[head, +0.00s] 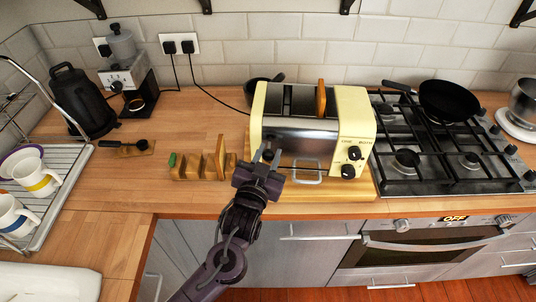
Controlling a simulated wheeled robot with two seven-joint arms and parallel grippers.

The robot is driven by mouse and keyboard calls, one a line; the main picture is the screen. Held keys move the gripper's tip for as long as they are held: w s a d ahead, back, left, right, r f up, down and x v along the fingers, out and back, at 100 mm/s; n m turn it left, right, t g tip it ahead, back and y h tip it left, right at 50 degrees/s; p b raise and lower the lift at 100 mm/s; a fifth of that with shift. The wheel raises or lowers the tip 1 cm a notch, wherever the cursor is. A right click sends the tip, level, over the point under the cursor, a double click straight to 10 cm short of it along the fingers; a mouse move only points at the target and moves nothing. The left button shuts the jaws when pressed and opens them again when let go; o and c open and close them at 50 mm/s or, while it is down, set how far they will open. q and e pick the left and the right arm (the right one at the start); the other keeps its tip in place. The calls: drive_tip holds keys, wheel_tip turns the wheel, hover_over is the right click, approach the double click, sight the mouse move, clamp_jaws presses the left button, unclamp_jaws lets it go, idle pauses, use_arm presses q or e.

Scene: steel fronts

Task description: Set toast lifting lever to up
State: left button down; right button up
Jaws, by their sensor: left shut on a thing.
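The cream and steel toaster (299,138) stands on a wooden board at the counter's front, with a brown slice of toast (321,98) upright in its top. Two black knobs are on its right front panel. My left gripper (266,158) is at the toaster's lower left front corner, reaching up from below. Its jaws are shut on a small part there, which appears to be the toast lifting lever; the fingers mostly hide it, so its height is unclear. My right gripper is out of view.
A wooden rack (190,172) stands close left of my left gripper. A gas hob (455,182) with a black pan (448,101) is right of the toaster. A black kettle (80,101) and a dish rack with mugs are far left.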

use_arm(q)
drive_tip(key=c, duration=1.1)
unclamp_jaws()
drive_tip(key=shift+r, duration=0.3)
drive_tip(key=shift+c, duration=0.2)
drive_tip(key=shift+f, duration=0.1)
drive_tip(key=shift+s+f, duration=0.1)
drive_tip(key=shift+s, duration=0.15)
drive_tip(key=b+v, duration=0.2)
drive_tip(key=v, duration=0.4)
drive_tip(key=shift+s+a, duration=0.15)
drive_tip(key=shift+s, duration=0.05)
drive_tip(key=shift+s+a, duration=0.1)
drive_tip(key=shift+s, duration=0.3)
